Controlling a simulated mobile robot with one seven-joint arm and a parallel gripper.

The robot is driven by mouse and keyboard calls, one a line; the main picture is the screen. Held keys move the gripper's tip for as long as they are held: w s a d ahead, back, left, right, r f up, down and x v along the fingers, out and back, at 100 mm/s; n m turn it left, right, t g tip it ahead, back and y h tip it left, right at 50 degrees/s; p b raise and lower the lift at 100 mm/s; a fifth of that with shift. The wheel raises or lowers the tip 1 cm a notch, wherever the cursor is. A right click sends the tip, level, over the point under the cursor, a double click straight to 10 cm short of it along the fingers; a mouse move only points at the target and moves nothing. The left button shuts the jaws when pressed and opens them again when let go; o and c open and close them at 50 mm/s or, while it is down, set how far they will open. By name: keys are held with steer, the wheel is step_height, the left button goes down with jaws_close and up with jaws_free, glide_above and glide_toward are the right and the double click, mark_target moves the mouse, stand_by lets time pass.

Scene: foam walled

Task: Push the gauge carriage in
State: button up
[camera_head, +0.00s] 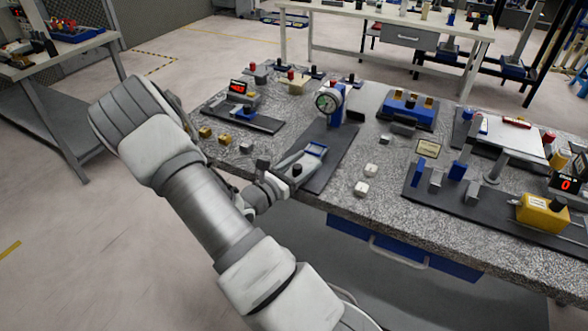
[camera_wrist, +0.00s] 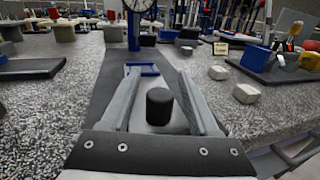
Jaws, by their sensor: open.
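The gauge carriage is a pale grey slide with an upright black knob (camera_head: 297,170) and a blue end frame (camera_head: 316,150). It lies on a dark base plate (camera_head: 336,151). Behind it the round dial gauge (camera_head: 328,100) stands on a blue post, apart from the carriage. In the wrist view the black knob (camera_wrist: 159,106) stands between the two grey fingers of my gripper (camera_wrist: 157,76), and the blue frame (camera_wrist: 142,69) lies beyond the fingertips. My gripper is open, with gaps visible on both sides of the knob. Whether the palm touches the carriage, I cannot tell.
Two white blocks (camera_head: 366,179) lie right of the base plate. Small brass and grey blocks (camera_head: 215,138) lie to its left. A fixture with a yellow box (camera_head: 542,212) stands farther right. The speckled bench top has some clear room beside the plate.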

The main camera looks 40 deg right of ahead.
steer(key=s+a, duration=0.2)
steer(key=a, duration=1.5)
steer(key=shift+s+p, duration=0.15)
steer(key=shift+p, duration=0.2)
